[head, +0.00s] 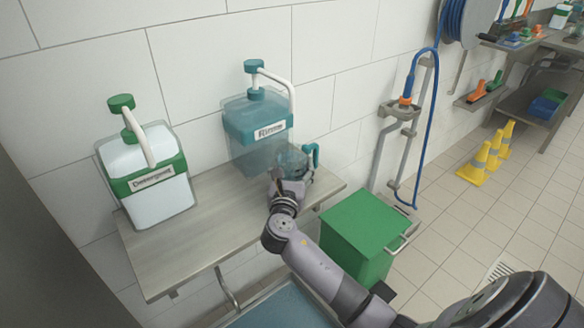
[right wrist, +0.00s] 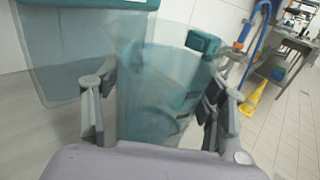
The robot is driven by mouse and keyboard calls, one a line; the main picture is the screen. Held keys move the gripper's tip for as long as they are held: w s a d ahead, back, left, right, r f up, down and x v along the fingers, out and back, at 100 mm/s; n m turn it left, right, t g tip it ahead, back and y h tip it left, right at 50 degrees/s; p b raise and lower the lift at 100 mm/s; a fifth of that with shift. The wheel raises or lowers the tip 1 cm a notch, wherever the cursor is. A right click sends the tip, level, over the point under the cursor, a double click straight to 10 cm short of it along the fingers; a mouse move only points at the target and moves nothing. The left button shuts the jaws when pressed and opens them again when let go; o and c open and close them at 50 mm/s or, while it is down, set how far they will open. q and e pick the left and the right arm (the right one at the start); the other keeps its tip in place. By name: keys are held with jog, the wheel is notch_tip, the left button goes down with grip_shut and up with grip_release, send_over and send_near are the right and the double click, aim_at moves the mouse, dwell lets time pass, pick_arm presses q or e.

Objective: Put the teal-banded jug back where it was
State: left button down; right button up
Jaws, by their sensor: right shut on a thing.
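The clear jug with teal parts (head: 291,158) is at the right end of the wall shelf (head: 225,230), beside the Rinse dispenser (head: 256,130). Its teal handle (head: 313,156) points right. My right gripper (head: 287,184) is shut on the jug from the front. The right wrist view shows the see-through jug body (right wrist: 155,85) upright or slightly tilted between my right gripper's fingers (right wrist: 160,105). My gripper hides the jug's base in the head view, so I cannot tell whether it touches the shelf. My left gripper is not in view.
A green-banded Detergent dispenser (head: 148,185) stands on the shelf's left part. The shelf between it and the front edge is clear. A green bin (head: 360,235) stands right of the shelf. A blue hose (head: 423,140) hangs on the wall; yellow cones (head: 480,160) stand farther right.

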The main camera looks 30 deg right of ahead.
jog(key=shift+f, duration=0.15)
jog(key=o, duration=1.2)
jog(key=shift+o, duration=0.2)
jog(key=shift+s+a, duration=0.1)
jog(key=v, duration=1.1)
jog(key=shift+s+a+r, duration=0.2)
jog(key=shift+s, duration=0.1)
